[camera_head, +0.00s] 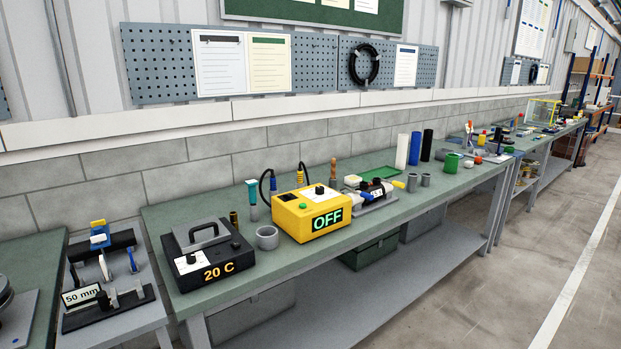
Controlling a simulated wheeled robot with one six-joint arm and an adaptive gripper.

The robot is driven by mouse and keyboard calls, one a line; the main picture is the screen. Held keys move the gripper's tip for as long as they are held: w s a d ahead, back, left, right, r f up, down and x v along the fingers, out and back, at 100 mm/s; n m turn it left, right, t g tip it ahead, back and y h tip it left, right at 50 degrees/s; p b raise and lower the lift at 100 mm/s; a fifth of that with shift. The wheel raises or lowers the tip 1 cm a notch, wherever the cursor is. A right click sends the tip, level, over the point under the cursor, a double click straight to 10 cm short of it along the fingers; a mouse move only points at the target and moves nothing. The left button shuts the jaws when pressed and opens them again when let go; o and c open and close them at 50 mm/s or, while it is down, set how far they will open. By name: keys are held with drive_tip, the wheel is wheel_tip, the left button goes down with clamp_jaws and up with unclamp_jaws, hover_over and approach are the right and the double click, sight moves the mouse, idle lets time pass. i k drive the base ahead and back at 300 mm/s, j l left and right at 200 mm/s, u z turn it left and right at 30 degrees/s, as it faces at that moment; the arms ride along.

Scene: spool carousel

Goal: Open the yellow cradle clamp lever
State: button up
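No part labelled as the cradle clamp lever can be told for certain at this size. At the far left, a dark fixture with a "50 mm" label (81,295) has a black bar across its back. A small yellow piece (97,223) sits on top of a blue and white part (100,239) at that bar. A small yellow tab (398,184) also shows beside a dark cylinder unit (376,192) on the long green bench. I cannot tell whether either is open or shut. My gripper is not in view.
The green bench (240,285) holds a black "20 C" box (207,254), a grey cup (267,238) and a yellow box reading "OFF" (314,214). Black, blue and white cylinders stand farther right. Open floor (500,300) lies at the right.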

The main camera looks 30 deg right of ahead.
sight(395, 184)
drive_tip(key=i+l+z, duration=0.1)
drive_tip(key=l, duration=0.4)
drive_tip(key=i+l, duration=0.3)
drive_tip(key=l, duration=0.2)
drive_tip(key=i+l+z, duration=0.15)
drive_tip(key=l, duration=0.3)
drive_tip(key=i+l+z, duration=0.1)
drive_tip(key=i+l, duration=0.2)
drive_tip(key=l, duration=0.2)
drive_tip(key=i+l, duration=0.25)
drive_tip(key=l, duration=0.15)
drive_tip(key=i+l+z, duration=0.15)
drive_tip(key=l, duration=0.3)
drive_tip(key=i, duration=0.1)
